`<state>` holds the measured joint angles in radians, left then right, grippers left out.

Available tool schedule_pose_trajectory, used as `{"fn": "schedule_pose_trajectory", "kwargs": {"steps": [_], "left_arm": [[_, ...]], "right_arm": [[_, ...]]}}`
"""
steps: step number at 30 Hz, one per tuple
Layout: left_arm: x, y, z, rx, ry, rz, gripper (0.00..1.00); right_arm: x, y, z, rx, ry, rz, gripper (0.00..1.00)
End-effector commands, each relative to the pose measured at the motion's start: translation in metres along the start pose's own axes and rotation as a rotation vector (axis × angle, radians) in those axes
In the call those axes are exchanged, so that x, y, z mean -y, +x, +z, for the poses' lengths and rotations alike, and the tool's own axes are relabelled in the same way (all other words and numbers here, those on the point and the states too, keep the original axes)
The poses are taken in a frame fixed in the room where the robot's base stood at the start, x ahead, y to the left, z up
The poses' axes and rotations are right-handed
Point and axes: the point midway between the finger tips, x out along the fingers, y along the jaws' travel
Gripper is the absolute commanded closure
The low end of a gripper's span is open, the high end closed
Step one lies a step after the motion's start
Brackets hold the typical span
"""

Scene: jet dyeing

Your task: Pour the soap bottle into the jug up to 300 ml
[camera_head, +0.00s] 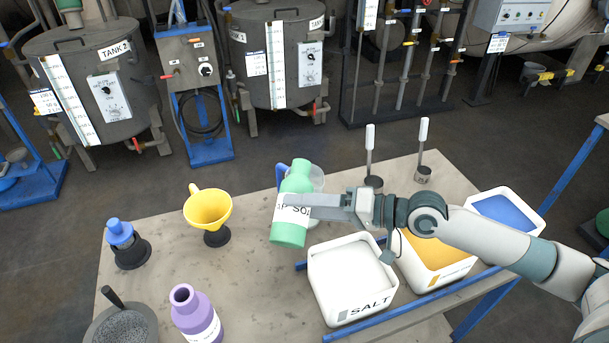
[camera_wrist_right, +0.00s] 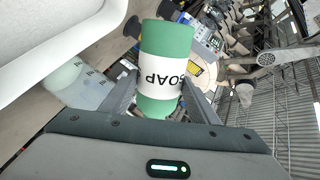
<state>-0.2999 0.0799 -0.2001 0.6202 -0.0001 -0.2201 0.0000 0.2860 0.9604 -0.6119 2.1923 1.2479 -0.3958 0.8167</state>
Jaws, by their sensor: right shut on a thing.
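The green soap bottle (camera_head: 293,180) with a white label is held by my right gripper (camera_head: 298,205), whose fingers are closed around its middle. In the right wrist view the jug (camera_wrist_right: 84,90) is at the left. Its liquid level cannot be read. My left gripper is out of view.
A white SALT bin (camera_head: 322,295), an orange-filled bin (camera_head: 449,275) and a blue-filled bin stand right. A yellow funnel (camera_head: 207,211), blue-topped bottle (camera_head: 122,236), purple bottle (camera_head: 196,314) and grey bowl (camera_head: 128,328) stand left. Two white-handled tools (camera_head: 369,150) stand behind. The table (camera_head: 245,290) has free room centre-left.

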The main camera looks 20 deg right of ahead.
Motion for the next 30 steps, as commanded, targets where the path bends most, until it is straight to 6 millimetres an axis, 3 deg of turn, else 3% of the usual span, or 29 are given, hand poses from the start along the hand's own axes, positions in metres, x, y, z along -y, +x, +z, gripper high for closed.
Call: {"fn": "schedule_pose_trajectory", "kwargs": {"steps": [30], "left_arm": [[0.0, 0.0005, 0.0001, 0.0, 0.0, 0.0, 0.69]], "right_arm": [[0.0022, -0.0004, 0.0005, 0.022, 0.087, -0.002, 0.86]]}}
